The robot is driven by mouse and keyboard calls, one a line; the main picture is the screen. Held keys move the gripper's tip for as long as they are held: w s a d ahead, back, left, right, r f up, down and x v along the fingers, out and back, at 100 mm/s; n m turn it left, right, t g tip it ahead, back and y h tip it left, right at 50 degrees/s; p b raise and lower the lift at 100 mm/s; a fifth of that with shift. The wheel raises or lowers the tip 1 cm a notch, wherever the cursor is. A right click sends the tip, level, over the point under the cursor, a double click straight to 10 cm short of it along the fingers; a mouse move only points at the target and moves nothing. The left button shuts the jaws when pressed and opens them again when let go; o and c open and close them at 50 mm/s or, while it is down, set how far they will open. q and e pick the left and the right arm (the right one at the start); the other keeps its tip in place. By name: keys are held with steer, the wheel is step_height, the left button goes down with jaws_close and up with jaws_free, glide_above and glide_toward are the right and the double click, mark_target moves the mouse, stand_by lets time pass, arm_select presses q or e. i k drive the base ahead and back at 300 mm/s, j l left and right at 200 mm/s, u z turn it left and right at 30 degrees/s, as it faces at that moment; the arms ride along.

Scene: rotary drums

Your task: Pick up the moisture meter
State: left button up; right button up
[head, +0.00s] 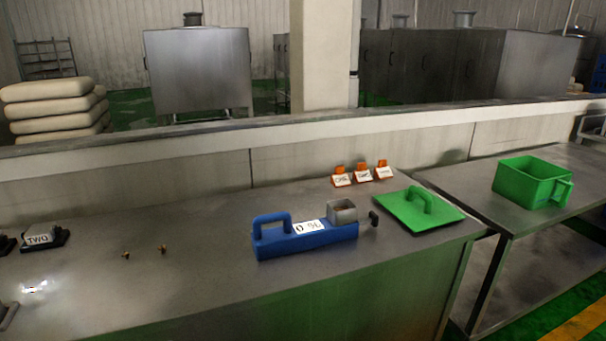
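The moisture meter (306,241) is a blue box lying on the metal table right of centre. It has a blue arched handle at its left end, a white display reading about "0 %" on top, and a square grey metal cup (342,211) at its right end. A small dark knob (374,218) shows just right of it. Neither of my grippers can be made out in the head view, and nothing is touching the meter.
A green lid with a handle (419,210) lies right of the meter. Orange markers with white labels (363,173) stand behind. Small brass pieces (162,249) and a black "TWO" block (40,237) are left. A green bin (532,182) sits on the right table. The front middle is clear.

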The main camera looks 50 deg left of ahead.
mark_target(340, 223)
steer(key=u, duration=1.3)
